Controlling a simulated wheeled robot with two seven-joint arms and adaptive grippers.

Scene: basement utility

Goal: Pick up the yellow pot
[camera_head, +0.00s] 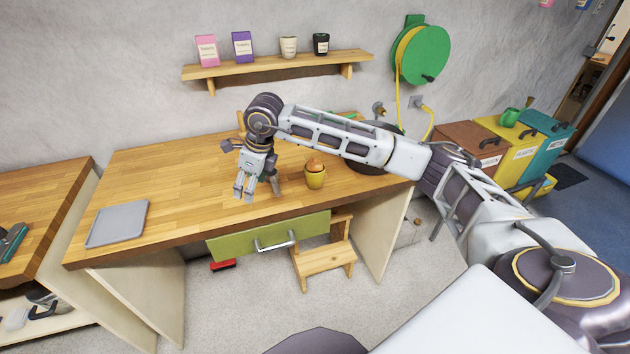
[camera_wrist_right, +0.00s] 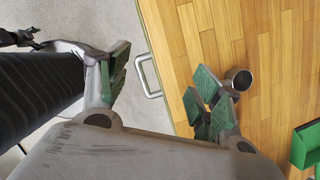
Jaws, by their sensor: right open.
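The yellow pot (camera_head: 315,179) stands upright on the wooden workbench, near its front edge, with a rounded orange-brown top. My right gripper (camera_head: 244,192) is open and empty over the bench, to the left of the pot and apart from it. In the right wrist view its green-padded fingers (camera_wrist_right: 163,88) stand wide apart, with the bench edge and drawer handle showing between them. A dark-mouthed round vessel (camera_wrist_right: 240,79) shows beside one finger there; I cannot tell whether it is the yellow pot. My left gripper is not recognisable in either view.
A grey tray (camera_head: 118,223) lies at the bench's left end. A dark pan (camera_head: 372,165) is partly hidden behind my right arm. The green drawer (camera_head: 268,236) sits below the front edge, near a wooden step stool (camera_head: 325,257). A wall shelf (camera_head: 277,66) holds small containers.

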